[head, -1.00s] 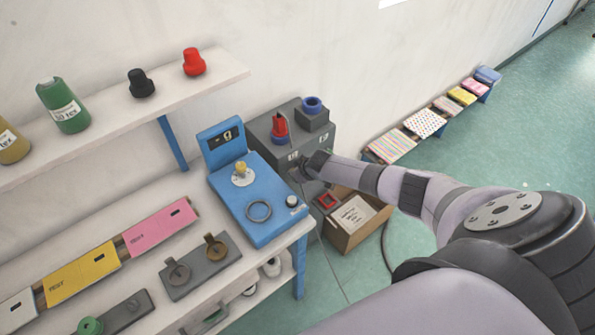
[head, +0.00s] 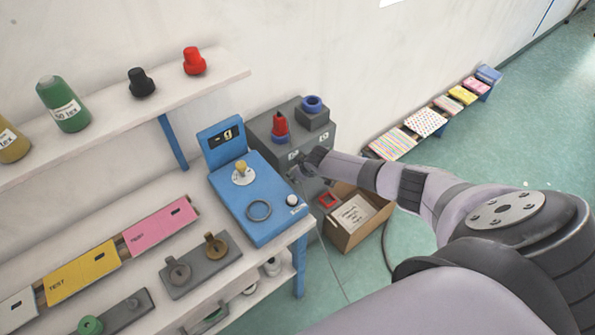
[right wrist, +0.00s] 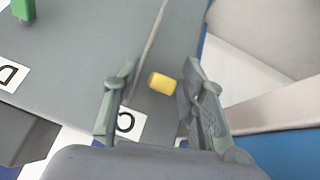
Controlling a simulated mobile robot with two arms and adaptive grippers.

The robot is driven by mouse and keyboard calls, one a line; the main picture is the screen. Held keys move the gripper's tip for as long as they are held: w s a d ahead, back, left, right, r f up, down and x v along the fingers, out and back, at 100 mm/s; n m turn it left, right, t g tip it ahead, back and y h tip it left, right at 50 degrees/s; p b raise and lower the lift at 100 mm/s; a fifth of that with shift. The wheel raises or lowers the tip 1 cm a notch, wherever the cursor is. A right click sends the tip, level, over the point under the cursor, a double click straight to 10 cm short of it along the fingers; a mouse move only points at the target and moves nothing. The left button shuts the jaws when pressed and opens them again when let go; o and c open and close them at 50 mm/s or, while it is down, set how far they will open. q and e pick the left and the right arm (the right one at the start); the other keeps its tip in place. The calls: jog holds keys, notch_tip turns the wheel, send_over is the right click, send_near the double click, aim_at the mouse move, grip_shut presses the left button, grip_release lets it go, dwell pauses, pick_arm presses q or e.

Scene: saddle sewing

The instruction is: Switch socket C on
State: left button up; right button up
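The grey socket box (head: 325,142) stands behind and right of the blue machine. In the right wrist view its grey face (right wrist: 75,50) carries a white label C (right wrist: 126,123) and a label D (right wrist: 10,76). A small yellow switch or knob (right wrist: 162,83) sits near label C. My right gripper (right wrist: 157,80) is open, with a finger on each side of the yellow piece and visible gaps. In the head view my right gripper (head: 306,165) is at the front of the box, partly hiding it. My left gripper is not in view.
A green piece (right wrist: 23,9) sits near label D. A grey cable crosses the face. The blue machine (head: 262,222) is close left of my right gripper. A cardboard box (head: 345,238) is on the floor below. Red and blue pieces (head: 280,128) sit on the socket box.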

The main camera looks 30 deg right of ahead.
jog(key=v, duration=1.2)
dwell(0.7)
